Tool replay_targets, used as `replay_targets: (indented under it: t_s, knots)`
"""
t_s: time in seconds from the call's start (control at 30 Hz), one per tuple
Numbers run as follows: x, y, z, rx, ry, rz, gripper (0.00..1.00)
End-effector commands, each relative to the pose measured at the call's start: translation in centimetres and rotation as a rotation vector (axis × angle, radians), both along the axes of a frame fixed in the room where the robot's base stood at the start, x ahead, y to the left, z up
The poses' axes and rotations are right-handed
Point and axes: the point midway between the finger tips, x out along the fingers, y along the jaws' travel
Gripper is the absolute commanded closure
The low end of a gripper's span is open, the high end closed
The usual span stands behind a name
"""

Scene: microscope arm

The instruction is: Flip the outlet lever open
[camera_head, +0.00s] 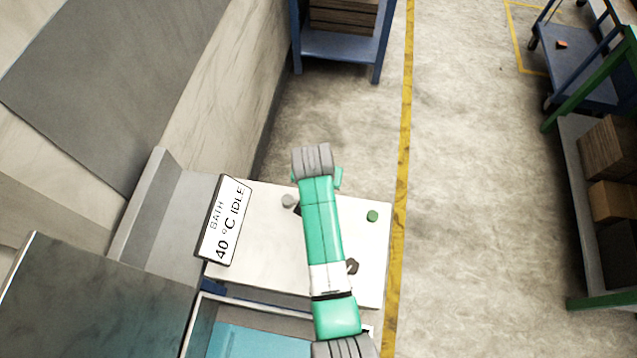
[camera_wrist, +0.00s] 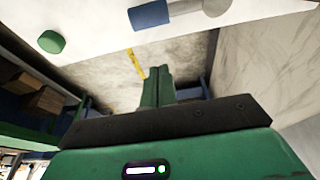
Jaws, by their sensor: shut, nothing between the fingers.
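In the wrist view a blue grip (camera_wrist: 150,14) on a grey shaft (camera_wrist: 185,7) crosses the top of the picture, against the white panel; it looks like the outlet lever. A grey round end (camera_wrist: 216,7) is at its right. In the head view a small grey knob (camera_head: 289,201) shows left of my arm, and my arm hides most of what lies beside it. My gripper's green fingers (camera_wrist: 158,84) are together and empty, below the lever in the wrist picture and apart from it. In the head view my gripper is mostly hidden under my wrist.
The white panel (camera_head: 265,225) bears a green button (camera_head: 372,216), a dark knob (camera_head: 352,266) and a sign (camera_head: 223,220) reading "BATH 40 °C IDLE". An open bath with blue contents (camera_head: 250,342) is in front. A wall stands left; open floor lies right.

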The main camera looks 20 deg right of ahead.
Motion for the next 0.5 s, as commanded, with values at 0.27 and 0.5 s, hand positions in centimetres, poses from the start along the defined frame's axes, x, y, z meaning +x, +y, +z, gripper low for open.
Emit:
replay_targets:
  t_s: [0.27, 0.5]
  knots:
    - [1.4, -1.0, -5.5, 0.0, 0.001, -0.001, 1.0]
    - [-0.2, 0.1, -5.8, -0.001, -0.001, 0.001, 1.0]
